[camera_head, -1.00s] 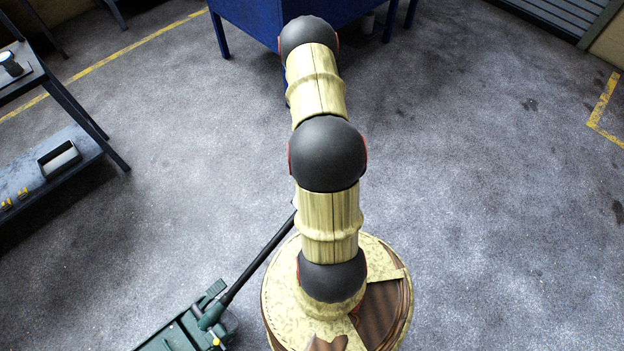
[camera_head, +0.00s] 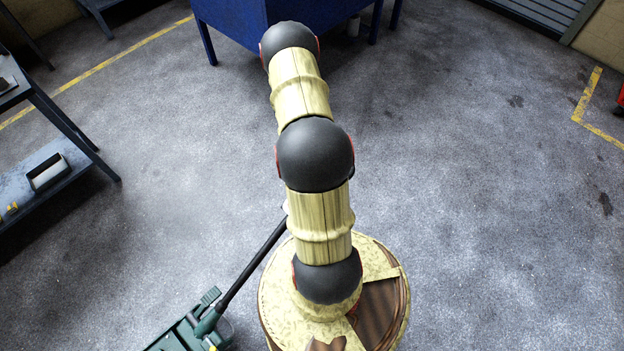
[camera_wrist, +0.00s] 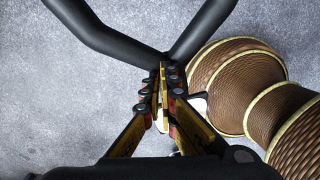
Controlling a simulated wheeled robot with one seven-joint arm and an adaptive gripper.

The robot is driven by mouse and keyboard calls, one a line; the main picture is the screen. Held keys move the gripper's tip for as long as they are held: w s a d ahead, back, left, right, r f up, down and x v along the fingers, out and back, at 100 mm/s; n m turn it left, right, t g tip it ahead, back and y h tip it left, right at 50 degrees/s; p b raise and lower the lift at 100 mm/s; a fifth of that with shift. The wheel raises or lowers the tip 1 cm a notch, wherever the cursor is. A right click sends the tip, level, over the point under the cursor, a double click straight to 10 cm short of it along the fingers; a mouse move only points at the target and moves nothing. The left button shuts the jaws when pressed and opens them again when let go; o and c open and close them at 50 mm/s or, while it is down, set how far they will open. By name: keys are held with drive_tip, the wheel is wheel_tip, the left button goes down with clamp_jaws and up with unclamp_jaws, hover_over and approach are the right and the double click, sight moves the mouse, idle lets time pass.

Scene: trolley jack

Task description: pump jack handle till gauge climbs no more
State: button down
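The green trolley jack (camera_head: 190,334) is cut off at the lower edge of the head view. Its dark handle (camera_head: 252,262) rises up and right from the socket, and its upper end goes behind my arm. My gripper is hidden behind the arm there. In the wrist view my gripper (camera_wrist: 163,78) has its yellow-faced fingers close together, looking shut, with no thick object visible between them. Dark bars (camera_wrist: 120,47) meet at the fingertips; I cannot tell whether they are the jack handle or whether the fingers pinch anything. No gauge can be made out.
A blue bench or cabinet (camera_head: 240,25) stands at the back. A dark shelf unit (camera_head: 60,115) stands at the left. A small red thing (camera_head: 620,98) shows at the right edge. The grey floor (camera_head: 480,220) right of my arm is clear.

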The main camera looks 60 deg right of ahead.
wheel_tip(320, 180, up, 11)
drive_tip(key=d+p, duration=0.2)
drive_tip(key=p, duration=0.3)
drive_tip(key=shift+w+r, duration=0.15)
drive_tip(key=shift+w, duration=0.25)
drive_tip(key=shift+d, duration=0.1)
idle(0.3)
